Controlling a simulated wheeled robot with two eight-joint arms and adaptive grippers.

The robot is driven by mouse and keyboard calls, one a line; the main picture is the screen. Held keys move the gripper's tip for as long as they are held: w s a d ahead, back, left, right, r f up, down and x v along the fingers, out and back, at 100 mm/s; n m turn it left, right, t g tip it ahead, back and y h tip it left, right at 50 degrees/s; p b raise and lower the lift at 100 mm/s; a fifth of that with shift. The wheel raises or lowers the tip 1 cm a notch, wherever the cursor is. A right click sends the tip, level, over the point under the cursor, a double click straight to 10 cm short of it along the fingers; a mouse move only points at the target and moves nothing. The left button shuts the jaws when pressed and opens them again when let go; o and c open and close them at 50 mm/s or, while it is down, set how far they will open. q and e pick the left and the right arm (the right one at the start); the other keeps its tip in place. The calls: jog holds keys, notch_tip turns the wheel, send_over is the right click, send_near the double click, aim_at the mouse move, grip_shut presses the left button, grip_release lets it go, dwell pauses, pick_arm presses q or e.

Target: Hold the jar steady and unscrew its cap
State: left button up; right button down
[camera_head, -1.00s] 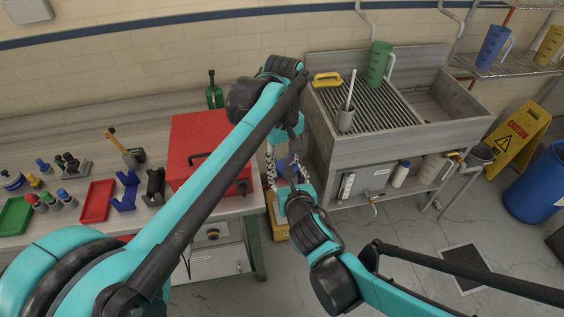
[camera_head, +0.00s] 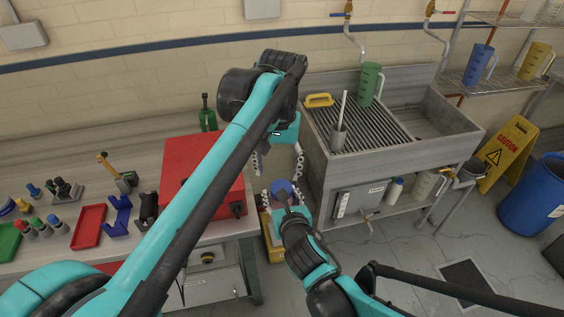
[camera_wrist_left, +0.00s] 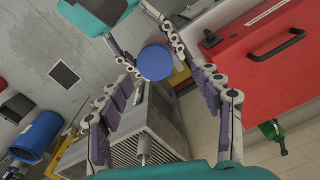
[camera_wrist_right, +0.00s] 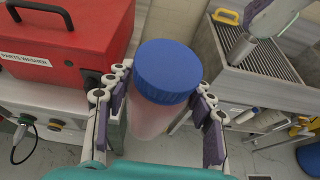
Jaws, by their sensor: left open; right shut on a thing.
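The jar (camera_wrist_right: 150,118) has a pale, pinkish see-through body and stands upright in my right gripper (camera_wrist_right: 160,105), whose fingers close on its sides. Its blue cap (camera_wrist_right: 168,68) sits on top; it also shows in the head view (camera_head: 281,188) and in the left wrist view (camera_wrist_left: 155,62). My left gripper (camera_head: 278,165) is open and empty above the cap, pointing down with its fingers spread. In the left wrist view the cap lies beyond and between the left fingers (camera_wrist_left: 163,88), apart from them. The jar body is mostly hidden in the head view.
A red parts washer (camera_head: 190,170) stands on the bench just left of the jar. A sink (camera_head: 360,130) with a grated drainboard is to the right. Floor shows at the lower right.

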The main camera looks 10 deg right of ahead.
aim_at(281, 188)
pick_arm(q)
jog(key=m, duration=0.2)
jog(key=r+m, duration=0.1)
jog(key=m, duration=0.4)
jog(key=shift+d+r+m, duration=0.15)
jog(key=shift+d+m, duration=0.15)
jog(key=m, duration=0.5)
jog(key=shift+s+d+r+m, duration=0.1)
jog(key=shift+d+r+m, duration=0.15)
jog(key=shift+r+m, duration=0.15)
jog(key=f, duration=0.8)
jog(key=shift+w+a, duration=0.1)
jog(key=shift+w, duration=0.1)
